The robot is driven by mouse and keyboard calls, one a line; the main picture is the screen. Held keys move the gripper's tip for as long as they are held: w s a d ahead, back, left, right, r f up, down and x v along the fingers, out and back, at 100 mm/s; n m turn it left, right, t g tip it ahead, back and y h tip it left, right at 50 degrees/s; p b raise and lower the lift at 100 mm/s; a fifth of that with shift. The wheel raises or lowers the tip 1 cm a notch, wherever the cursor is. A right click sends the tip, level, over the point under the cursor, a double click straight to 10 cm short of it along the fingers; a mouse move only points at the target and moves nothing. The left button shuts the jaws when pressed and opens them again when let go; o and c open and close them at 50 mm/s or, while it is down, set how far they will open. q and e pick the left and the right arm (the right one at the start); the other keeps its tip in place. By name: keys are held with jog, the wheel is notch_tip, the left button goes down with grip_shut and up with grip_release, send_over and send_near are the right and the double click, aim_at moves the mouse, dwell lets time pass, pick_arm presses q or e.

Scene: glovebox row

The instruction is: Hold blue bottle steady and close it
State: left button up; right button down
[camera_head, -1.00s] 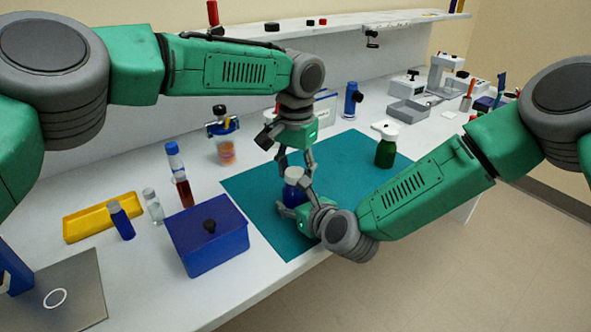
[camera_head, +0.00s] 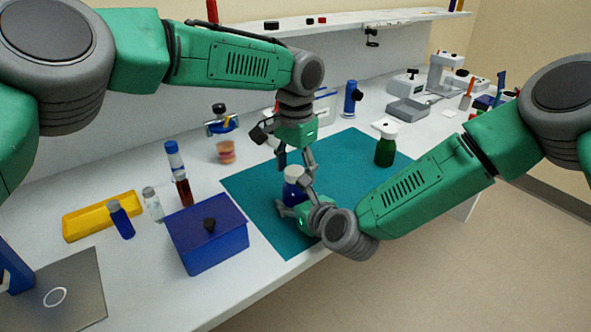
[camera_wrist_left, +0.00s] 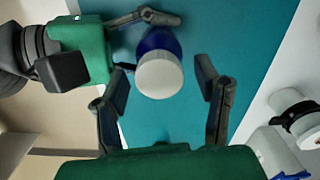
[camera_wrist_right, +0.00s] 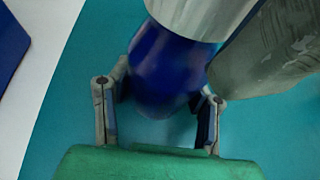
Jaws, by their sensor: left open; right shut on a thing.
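The blue bottle (camera_head: 290,193) stands on the teal mat (camera_head: 262,215) with a white cap (camera_head: 293,172) on its top. My right gripper (camera_head: 291,209) is shut on the bottle's body, low near the mat; the blue body also shows between its fingers in the right wrist view (camera_wrist_right: 160,75). My left gripper (camera_head: 296,165) points down from above, open, with its fingers on either side of the cap. In the left wrist view the white cap (camera_wrist_left: 159,75) sits between the open fingers, apart from both. Whether the cap is fully seated cannot be told.
A green bottle with a white top (camera_head: 385,145) stands at the mat's right. A blue box (camera_head: 208,235) with a black knob is left of the mat. Several instruments stand at the back right.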

pick_arm(q)
notch_tip(320, 180, up, 4)
jog(key=shift+r, duration=0.25)
pick_arm(e)
jog(key=shift+f, duration=0.1)
pick_arm(q)
jog(key=shift+c, duration=0.5)
notch_tip(320, 180, up, 3)
jog(key=shift+r+n, duration=0.2)
jog(key=shift+n, duration=1)
jog(key=shift+f, duration=4.05)
